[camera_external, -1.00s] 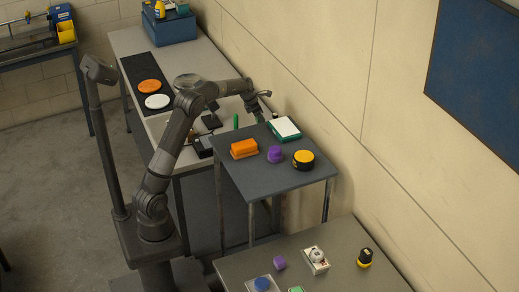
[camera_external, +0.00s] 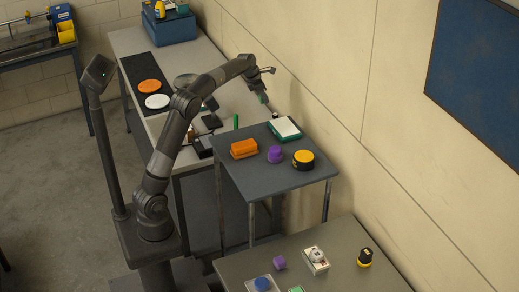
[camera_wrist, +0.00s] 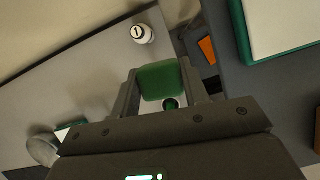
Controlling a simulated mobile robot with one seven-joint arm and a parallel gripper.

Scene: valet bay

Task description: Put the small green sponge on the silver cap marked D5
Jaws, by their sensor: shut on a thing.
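My gripper (camera_external: 265,97) is raised over the long bench, close to the wall. In the wrist view my gripper (camera_wrist: 160,88) is shut on a green block (camera_wrist: 159,80), which looks like the small green sponge. The block is held above the bench with clear space around it. A grey round cap (camera_external: 316,254) sits on a white box on the front table. A grey disc (camera_external: 185,79) lies on the long bench, partly behind my arm. I cannot read D5 on either one.
The dark middle table (camera_external: 235,180) holds an orange block (camera_external: 244,148), a purple piece (camera_external: 274,154), a yellow-topped black puck (camera_external: 303,159) and a white-topped green box (camera_external: 285,129). A white round piece (camera_wrist: 143,33) stands on the bench near the wall. The wall is close on the right.

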